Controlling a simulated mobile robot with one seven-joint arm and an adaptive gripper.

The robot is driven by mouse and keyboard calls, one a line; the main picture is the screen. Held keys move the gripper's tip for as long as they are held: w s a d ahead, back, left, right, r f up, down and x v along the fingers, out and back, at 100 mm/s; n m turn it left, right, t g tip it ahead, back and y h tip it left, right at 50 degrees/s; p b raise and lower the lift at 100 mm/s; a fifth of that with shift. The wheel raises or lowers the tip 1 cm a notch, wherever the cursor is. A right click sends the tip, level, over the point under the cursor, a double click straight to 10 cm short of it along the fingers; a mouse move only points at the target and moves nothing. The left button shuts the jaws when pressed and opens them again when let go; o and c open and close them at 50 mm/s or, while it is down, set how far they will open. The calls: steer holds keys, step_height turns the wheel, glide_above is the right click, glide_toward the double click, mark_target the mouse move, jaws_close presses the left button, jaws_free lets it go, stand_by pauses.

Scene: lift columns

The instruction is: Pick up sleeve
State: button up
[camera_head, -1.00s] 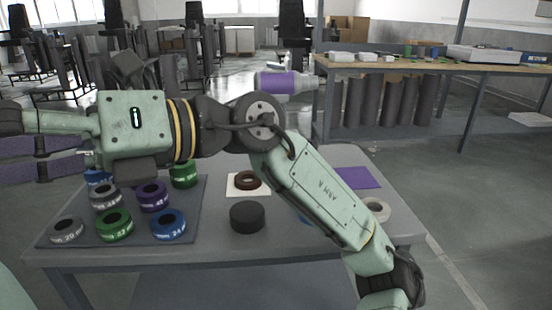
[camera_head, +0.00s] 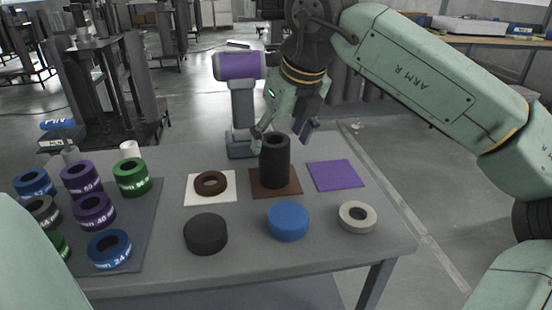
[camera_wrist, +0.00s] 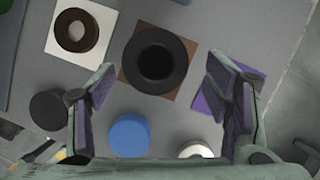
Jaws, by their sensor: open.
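The sleeve (camera_head: 275,165) is a tall black hollow cylinder standing upright on a brown square mat (camera_head: 260,192). In the wrist view the sleeve (camera_wrist: 156,62) shows from above as a black ring with a dark bore, on the brown mat (camera_wrist: 186,46). My gripper (camera_head: 284,132) is open and empty, above and a little behind the sleeve's top in the head view. In the wrist view my gripper (camera_wrist: 160,78) has its two purple-padded fingers spread wide, one to each side of the sleeve and apart from it.
A brown ring (camera_head: 211,183) lies on a white mat. A purple mat (camera_head: 335,175) is bare. A black disc (camera_head: 205,233), a blue disc (camera_head: 288,221) and a pale ring (camera_head: 357,217) lie in front. Several labelled rings cover a dark mat (camera_head: 140,222) at left. A purple-and-grey machine (camera_head: 240,66) stands behind.

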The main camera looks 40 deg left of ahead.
mark_target(271, 161)
steer(key=x, duration=0.7)
steer(key=shift+s+a+f+p, duration=0.2)
steer(key=shift+a+f+p, duration=0.05)
steer(key=shift+f+p, duration=0.05)
steer(key=shift+c, duration=0.6)
jaws_close()
